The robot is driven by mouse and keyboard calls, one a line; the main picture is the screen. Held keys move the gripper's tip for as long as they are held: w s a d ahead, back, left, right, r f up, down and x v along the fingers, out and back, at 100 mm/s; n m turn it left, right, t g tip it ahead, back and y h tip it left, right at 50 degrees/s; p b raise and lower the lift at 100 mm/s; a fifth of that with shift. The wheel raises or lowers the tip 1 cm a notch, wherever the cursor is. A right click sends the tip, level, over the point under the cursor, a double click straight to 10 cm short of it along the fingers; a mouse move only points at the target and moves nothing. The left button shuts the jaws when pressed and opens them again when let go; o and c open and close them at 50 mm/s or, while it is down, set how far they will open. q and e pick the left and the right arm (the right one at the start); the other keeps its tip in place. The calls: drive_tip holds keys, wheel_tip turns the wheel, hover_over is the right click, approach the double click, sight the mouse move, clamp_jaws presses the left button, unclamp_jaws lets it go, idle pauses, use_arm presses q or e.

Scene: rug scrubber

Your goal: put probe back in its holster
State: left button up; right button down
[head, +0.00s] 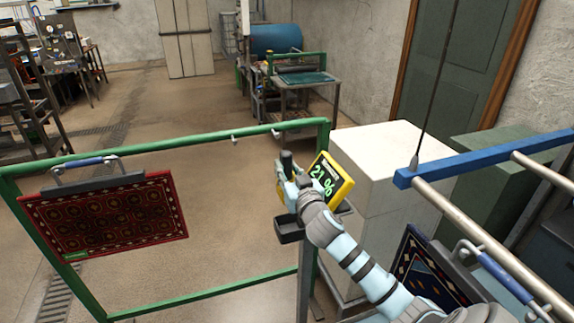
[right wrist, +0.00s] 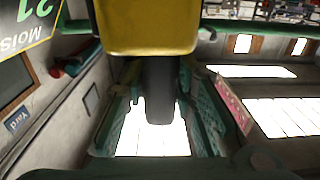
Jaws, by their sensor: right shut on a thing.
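My right gripper (head: 288,180) is beside the yellow moisture meter (head: 333,182), whose screen reads 21 %. It is shut on the probe, whose dark upper end (head: 287,162) sticks up above the fingers. In the right wrist view the probe's dark shaft (right wrist: 160,88) runs between the two fingers, below a yellow block (right wrist: 145,25). A dark open box (head: 289,230), which may be the holster, is on the meter's post just below the gripper. The gripper hides part of the probe, and I cannot tell whether the probe touches the box. My left gripper is not in view.
A green frame (head: 160,148) carries a red rug (head: 105,217) on a clamp at left. A blue-ended rail (head: 470,162) and a dark blue rug (head: 425,265) are at right. A white block (head: 385,160) stands behind the meter. Open floor lies inside the frame.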

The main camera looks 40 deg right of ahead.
wheel_tip(320, 180, down, 14)
drive_tip(key=b, duration=1.1)
drive_tip(key=shift+b, duration=0.35)
drive_tip(key=shift+r, duration=0.1)
drive_tip(key=c, duration=1.2)
unclamp_jaws()
drive_tip(key=shift+c, duration=0.2)
drive_tip(key=v, duration=1.2)
